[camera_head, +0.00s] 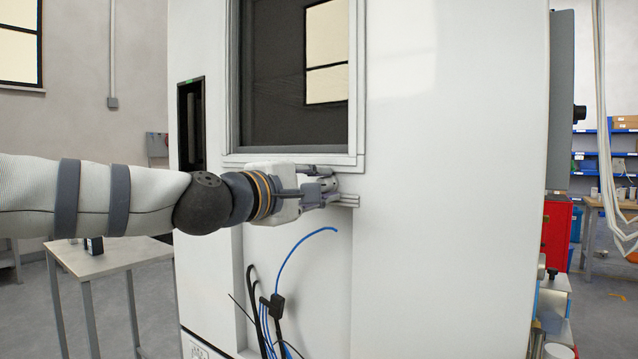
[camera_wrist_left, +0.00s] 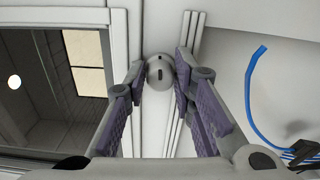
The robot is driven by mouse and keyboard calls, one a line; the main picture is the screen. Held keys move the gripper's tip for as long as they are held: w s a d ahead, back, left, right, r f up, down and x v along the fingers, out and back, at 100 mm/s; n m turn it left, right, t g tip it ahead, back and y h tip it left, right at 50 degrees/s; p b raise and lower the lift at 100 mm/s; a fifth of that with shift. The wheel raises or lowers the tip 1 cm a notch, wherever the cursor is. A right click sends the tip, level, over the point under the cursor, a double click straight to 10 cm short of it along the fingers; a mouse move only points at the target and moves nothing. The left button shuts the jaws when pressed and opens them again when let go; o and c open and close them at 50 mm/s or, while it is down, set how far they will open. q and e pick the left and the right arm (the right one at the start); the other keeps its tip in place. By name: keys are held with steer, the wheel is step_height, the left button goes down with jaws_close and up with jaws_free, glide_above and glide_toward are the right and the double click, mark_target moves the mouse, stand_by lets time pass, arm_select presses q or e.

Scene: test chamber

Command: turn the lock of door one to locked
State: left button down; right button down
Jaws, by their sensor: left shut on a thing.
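The door (camera_head: 295,80) is the white chamber front with a dark window. Its lock (camera_wrist_left: 160,70) is a round grey knob with a dark slot, below the window's lower right corner in the head view. My left gripper (camera_head: 330,186) reaches it from the left and is shut on it, and its fingers hide most of the lock in the head view. In the left wrist view my left gripper (camera_wrist_left: 160,80) has one finger on each side of the knob. The slot runs along the picture's upright direction. My right gripper is in neither view.
A blue cable (camera_head: 300,243) and black cables hang below my left gripper. A small table (camera_head: 110,258) stands at the left. A red cabinet (camera_head: 556,235) and blue shelves (camera_head: 590,150) are at the right. The chamber's front right of the lock is bare.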

arm_select(q)
steer(key=shift+m, duration=0.6)
steer(key=c, duration=1.4)
jaws_free()
steer(key=shift+o, duration=0.2)
steer(key=v, duration=1.2)
